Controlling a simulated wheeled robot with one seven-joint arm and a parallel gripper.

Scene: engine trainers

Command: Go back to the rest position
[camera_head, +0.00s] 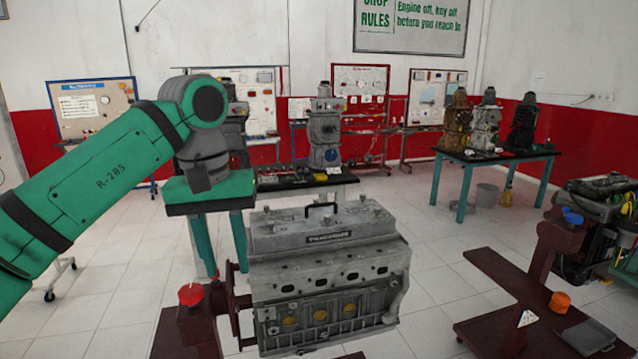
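My gripper (222,280) hangs from the end of my green arm at left centre, pointing down. Its two teal fingers stand apart below the green palm, with nothing visible between them. The arm comes in from the left edge and bends at a grey elbow above the gripper. The fingertips are beside the left end of a grey engine block (330,290); I cannot tell whether they are level with it in depth. A grey cover (325,230) with a black handle is on top of the block.
A red knob (190,294) is on a dark red stand below the gripper. Another stand (500,270) with an orange knob (560,302) and an engine (595,220) is at right. A table (490,156) with several engines stands behind. Open tiled floor (420,220) lies between.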

